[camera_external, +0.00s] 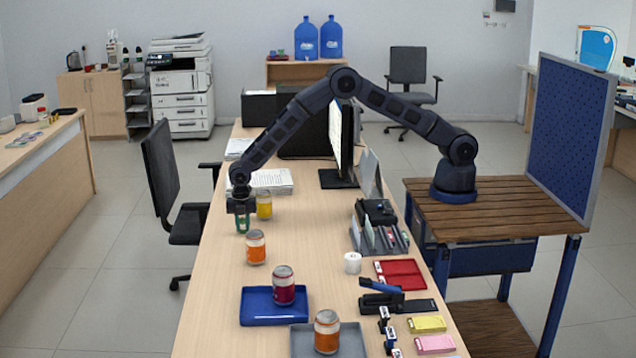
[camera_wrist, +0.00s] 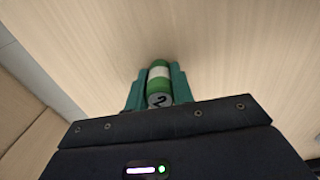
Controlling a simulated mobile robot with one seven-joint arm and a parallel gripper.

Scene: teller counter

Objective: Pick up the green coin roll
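The green coin roll (camera_wrist: 158,76) has a white band and a numbered end facing the wrist camera. It lies between the two teal fingers of my gripper (camera_wrist: 159,84), which press close on both sides with no clear gap. In the external view my gripper (camera_external: 242,224) points down at the left edge of the counter, with the fingers around the roll. There the roll is mostly hidden by the fingers. I cannot tell whether its lower end touches the counter.
A yellow can (camera_external: 264,205) stands close behind my gripper, and an orange can (camera_external: 256,247) stands in front. Another orange can (camera_external: 327,332) stands on a grey tray (camera_external: 301,343). Papers (camera_external: 272,181) lie behind.

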